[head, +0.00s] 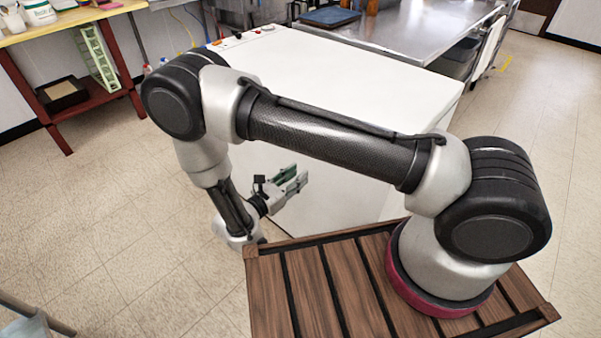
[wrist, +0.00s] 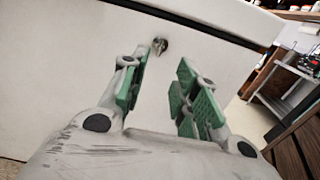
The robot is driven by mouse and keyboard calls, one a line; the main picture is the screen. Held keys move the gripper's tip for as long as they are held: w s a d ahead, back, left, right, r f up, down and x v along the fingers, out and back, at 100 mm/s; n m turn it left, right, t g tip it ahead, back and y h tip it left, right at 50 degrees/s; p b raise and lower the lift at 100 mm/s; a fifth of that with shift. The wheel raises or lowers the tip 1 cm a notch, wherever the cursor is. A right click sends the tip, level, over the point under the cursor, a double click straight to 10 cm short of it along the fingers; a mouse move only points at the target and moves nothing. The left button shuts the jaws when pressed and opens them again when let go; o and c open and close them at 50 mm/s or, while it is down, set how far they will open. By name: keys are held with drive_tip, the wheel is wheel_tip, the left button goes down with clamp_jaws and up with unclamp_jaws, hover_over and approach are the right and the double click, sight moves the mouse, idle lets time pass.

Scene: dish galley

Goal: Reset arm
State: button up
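My gripper (head: 289,180) shows in the head view left of centre, low in front of the white cabinet (head: 350,75). Its green finger pads are apart with nothing between them. In the wrist view my gripper (wrist: 162,92) is open and faces the white cabinet front (wrist: 75,50). I cannot tell the exact distance from the fingertips to the cabinet.
A metal counter (head: 400,30) stands behind the white cabinet. The tiled floor (head: 110,220) at left is mostly clear.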

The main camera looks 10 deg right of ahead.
idle(0.4)
drive_tip(key=s+d+f+m+g+h, duration=0.1)
drive_tip(key=s+d+g, duration=0.3)
drive_tip(key=d, duration=0.1)
drive_tip(key=s+d+r+m+y, duration=0.5)
drive_tip(key=r+m, duration=0.3)
drive_tip(key=r, duration=0.5)
drive_tip(key=s+d+r+m+g+y, duration=0.1)
drive_tip(key=s+d+r+m+y, duration=0.4)
drive_tip(key=r, duration=0.8)
drive_tip(key=s+d+r+m+g+y, duration=0.1)
drive_tip(key=s+d+r+m+y, duration=0.4)
drive_tip(key=d+r+m, duration=0.4)
wheel_tip(320, 180, up, 5)
drive_tip(key=shift+s+d+r+m+y, duration=0.1)
drive_tip(key=shift+s+d+m+y, duration=0.15)
drive_tip(key=shift+m, duration=0.75)
